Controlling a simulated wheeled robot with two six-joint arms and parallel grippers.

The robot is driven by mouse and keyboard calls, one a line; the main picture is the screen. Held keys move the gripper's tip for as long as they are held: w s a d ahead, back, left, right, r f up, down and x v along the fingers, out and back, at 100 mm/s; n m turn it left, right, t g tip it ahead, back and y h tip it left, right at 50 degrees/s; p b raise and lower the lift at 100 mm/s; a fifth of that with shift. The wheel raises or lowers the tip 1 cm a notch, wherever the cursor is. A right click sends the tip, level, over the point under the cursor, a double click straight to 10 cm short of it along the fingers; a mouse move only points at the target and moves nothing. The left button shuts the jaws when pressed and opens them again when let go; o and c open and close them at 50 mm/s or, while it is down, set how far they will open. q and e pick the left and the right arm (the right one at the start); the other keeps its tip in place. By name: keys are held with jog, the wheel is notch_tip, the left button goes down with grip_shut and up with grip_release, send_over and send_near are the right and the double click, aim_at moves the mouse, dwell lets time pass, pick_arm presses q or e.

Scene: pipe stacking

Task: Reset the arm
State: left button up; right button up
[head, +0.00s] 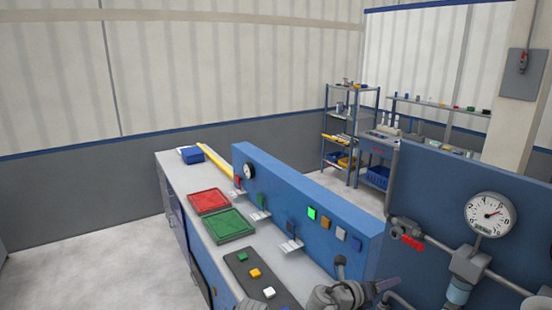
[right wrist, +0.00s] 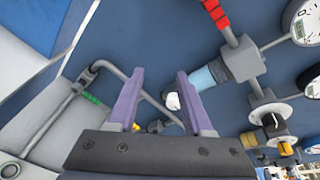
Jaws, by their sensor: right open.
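My right gripper (head: 388,286) shows at the lower right of the head view, above the near end of the workbench and in front of the blue panel. In the right wrist view its two purple fingers (right wrist: 160,76) stand apart with nothing held between them. Grey pipes and a light-blue pipe section (right wrist: 206,78) show beyond the fingers. I cannot tell whether any pipe touches them. My left gripper is not in view.
The workbench (head: 178,172) carries a red tray (head: 208,201), a green tray (head: 229,225) and a dark strip with coloured blocks (head: 254,273). A blue panel (head: 300,190) runs along it. A gauge (head: 489,214) and piping stand at right. The floor at left is clear.

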jog(key=s+a+f+m+g+y+b, duration=0.2)
jog(key=s+a+f+m+y, duration=0.4)
jog(key=a+f+m, duration=0.5)
jog(key=s+a+f+m+g+y+b, duration=0.3)
jog(key=a+f+m, duration=0.7)
jog(key=m, duration=0.7)
jog(key=s+a+g+y, duration=0.2)
jog(key=s+a+y, duration=0.1)
jog(key=s, duration=0.1)
jog(key=shift+s+f, duration=0.15)
jog(key=shift+f, duration=0.25)
jog(key=shift+a, duration=0.1)
